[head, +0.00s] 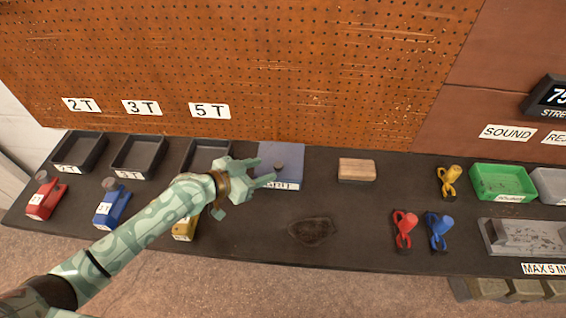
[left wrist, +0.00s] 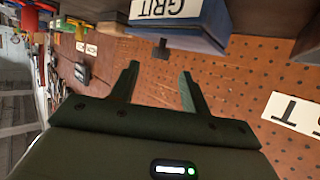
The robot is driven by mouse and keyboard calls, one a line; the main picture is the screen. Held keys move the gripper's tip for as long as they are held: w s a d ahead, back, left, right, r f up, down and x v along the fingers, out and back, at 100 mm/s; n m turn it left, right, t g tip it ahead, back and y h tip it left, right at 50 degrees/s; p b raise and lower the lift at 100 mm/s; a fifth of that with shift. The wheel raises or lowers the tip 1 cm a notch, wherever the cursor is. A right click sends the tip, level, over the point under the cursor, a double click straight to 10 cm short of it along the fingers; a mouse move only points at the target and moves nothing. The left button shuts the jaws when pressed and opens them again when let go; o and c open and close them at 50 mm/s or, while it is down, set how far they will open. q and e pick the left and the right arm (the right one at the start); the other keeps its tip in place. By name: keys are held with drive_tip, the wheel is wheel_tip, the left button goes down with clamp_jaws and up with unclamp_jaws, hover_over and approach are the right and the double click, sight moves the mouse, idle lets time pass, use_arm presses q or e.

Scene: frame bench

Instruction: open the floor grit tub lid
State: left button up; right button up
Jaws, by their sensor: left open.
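The grit tub (head: 290,151) is a blue box with a white label, on the bench at the foot of the pegboard. Its top looks flat and closed, with a small dark knob (head: 279,166) on it. In the left wrist view, the blue tub (left wrist: 222,25) shows at the top with its GRIT label, and the dark knob (left wrist: 162,47) sticks out toward my fingers. My left gripper (head: 267,171) is open and empty, at the tub's left front side. In the left wrist view, its fingers (left wrist: 160,72) point toward the knob, with a visible gap. My right gripper is out of view.
Black trays (head: 138,157) stand left of the tub, with red, blue and yellow objects in front. A wooden block (head: 357,170) lies to the right. Further right are small coloured tools (head: 405,228) and a green bin (head: 503,182). The bench front centre is clear apart from a dark stain.

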sight(279, 164)
use_arm(q)
drive_tip(key=b+x, duration=0.1)
drive_tip(key=x, duration=0.6)
drive_tip(key=shift+f+b, duration=0.2)
drive_tip(key=shift+b, duration=0.2)
drive_tip(key=shift+w+d+f, duration=0.15)
drive_tip(key=shift+w+d, duration=0.3)
drive_tip(key=shift+d, duration=0.05)
clamp_jaws()
